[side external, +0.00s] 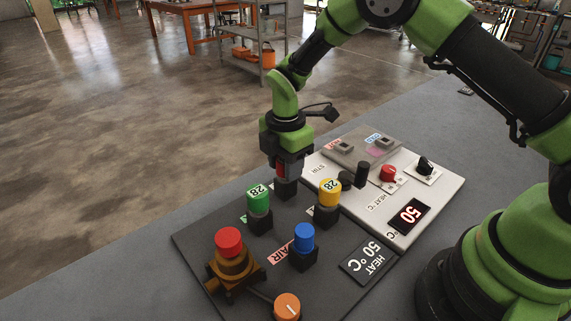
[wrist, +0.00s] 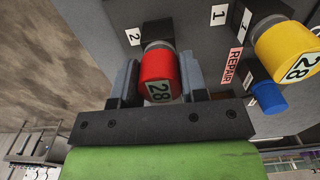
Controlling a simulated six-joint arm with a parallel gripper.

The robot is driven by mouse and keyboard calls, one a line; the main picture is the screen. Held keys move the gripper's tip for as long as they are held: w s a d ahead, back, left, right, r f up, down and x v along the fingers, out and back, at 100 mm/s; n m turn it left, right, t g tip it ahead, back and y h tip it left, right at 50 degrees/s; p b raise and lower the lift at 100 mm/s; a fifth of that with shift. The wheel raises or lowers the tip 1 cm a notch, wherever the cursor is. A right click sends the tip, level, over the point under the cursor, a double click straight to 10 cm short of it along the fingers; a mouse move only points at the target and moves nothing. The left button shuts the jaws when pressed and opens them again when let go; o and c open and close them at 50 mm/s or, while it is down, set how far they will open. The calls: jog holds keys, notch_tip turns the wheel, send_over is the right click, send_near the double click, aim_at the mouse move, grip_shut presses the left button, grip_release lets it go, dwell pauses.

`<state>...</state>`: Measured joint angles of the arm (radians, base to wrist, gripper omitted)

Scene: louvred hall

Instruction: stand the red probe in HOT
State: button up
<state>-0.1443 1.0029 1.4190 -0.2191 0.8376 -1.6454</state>
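The red probe (wrist: 158,66), marked 28, stands upright between the two fingers of my gripper (wrist: 160,80) in the wrist view. Its lower end is at a black holder beside a "2" label. The fingers lie close along both sides of the probe; whether they press on it I cannot tell. In the side view my gripper (side external: 284,166) is over that black holder (side external: 286,188), with a little red showing between the fingers. The grey block (side external: 358,146) at the back of the white panel has two sockets with a red and a blue label, too small to read surely.
Green (side external: 259,200), yellow (side external: 330,192) and blue (side external: 304,237) probes stand in black holders nearby. A brass valve with a red cap (side external: 229,243) and an orange knob (side external: 287,306) are at the front. The white panel has a black upright post (side external: 362,174), a red knob (side external: 388,173) and a "50" display (side external: 410,215).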

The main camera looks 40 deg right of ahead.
grip_shut()
jog(key=shift+r, duration=0.1)
jog(key=shift+r, duration=4.7)
jog(key=shift+d, duration=0.1)
jog(key=d+r+m, duration=0.2)
jog(key=d+m, duration=0.4)
jog(key=d, duration=1.2)
notch_tip(320, 180, down, 7)
jog(key=shift+f, duration=0.15)
